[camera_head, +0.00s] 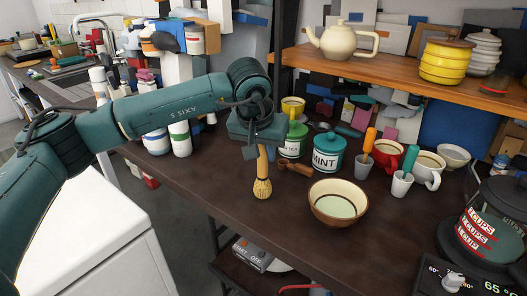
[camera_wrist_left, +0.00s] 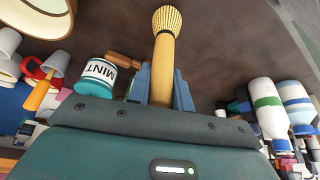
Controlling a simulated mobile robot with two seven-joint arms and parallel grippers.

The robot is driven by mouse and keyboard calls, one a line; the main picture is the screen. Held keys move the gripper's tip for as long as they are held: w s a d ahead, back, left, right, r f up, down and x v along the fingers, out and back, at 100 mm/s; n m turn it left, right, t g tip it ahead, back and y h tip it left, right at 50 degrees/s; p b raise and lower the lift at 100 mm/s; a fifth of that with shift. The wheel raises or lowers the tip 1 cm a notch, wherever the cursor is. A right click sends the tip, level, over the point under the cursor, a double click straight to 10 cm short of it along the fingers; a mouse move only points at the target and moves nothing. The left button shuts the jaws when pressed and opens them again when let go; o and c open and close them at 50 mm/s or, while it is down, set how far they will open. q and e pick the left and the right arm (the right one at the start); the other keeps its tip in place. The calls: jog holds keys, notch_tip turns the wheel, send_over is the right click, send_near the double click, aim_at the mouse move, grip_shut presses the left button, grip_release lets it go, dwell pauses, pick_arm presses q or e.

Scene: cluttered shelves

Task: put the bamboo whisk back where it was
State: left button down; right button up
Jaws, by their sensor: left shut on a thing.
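The bamboo whisk (camera_head: 262,185) hangs upright, head down, under my left gripper (camera_head: 256,143) in the head view. The gripper is shut on its handle. In the left wrist view the whisk (camera_wrist_left: 166,45) stands out from between the two blue-grey fingers of the left gripper (camera_wrist_left: 163,84). The whisk head is close to the dark shelf top (camera_head: 215,185); I cannot tell whether it touches. A brown bowl with a pale inside (camera_head: 338,205) stands just right of the whisk. My right gripper is not in view.
Cups (camera_head: 401,183) stand to the right. White and green bottles (camera_head: 180,140) stand to the left. The shelf top left of the whisk is clear.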

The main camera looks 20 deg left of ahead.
pick_arm(q)
jog(key=shift+f, duration=0.2)
jog(key=c, duration=1.3)
grip_release()
jog(key=shift+o, duration=0.2)
jog(key=shift+r, duration=0.1)
jog(key=shift+r, duration=0.3)
jog(key=v, duration=1.1)
jog(key=shift+s+r, duration=0.2)
jog(key=shift+s, duration=0.1)
